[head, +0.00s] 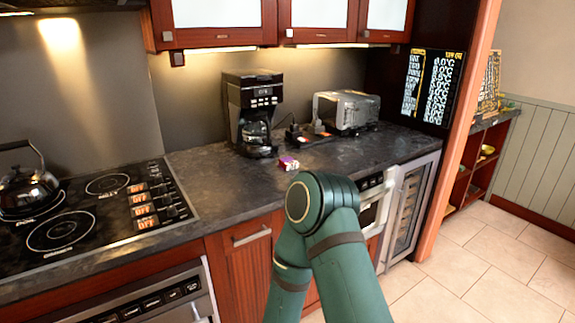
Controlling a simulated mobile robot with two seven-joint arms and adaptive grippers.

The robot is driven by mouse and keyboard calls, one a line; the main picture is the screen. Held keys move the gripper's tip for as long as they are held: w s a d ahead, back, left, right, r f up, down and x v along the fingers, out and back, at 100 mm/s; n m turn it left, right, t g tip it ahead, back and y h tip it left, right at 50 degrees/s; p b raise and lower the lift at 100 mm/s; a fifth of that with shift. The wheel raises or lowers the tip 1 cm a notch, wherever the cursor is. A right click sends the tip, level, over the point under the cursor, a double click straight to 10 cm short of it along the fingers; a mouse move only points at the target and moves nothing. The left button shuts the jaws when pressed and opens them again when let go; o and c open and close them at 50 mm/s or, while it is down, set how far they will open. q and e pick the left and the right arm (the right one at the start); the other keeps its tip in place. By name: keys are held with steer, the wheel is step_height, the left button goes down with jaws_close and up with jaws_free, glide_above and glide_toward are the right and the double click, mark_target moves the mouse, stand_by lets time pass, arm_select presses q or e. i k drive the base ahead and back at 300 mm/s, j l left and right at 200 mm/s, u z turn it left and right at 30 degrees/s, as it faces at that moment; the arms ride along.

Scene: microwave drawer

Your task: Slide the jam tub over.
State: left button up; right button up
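A small pink and white tub (288,162), which looks like the jam tub, sits on the dark countertop (205,180) in front of the coffee maker. It is small in the head view, and its label cannot be read. A green arm of mine rises from the bottom middle, its bent joint just below and to the right of the tub. No gripper shows in the head view.
A black coffee maker (252,112) and a silver toaster (346,112) stand behind the tub. A stove (95,215) with a kettle (27,187) is at the left. A silver-fronted appliance (372,207) is under the counter. The counter left of the tub is clear.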

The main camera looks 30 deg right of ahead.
mark_target(289, 164)
steer(key=l+u, duration=0.3)
steer(key=l, duration=1.45)
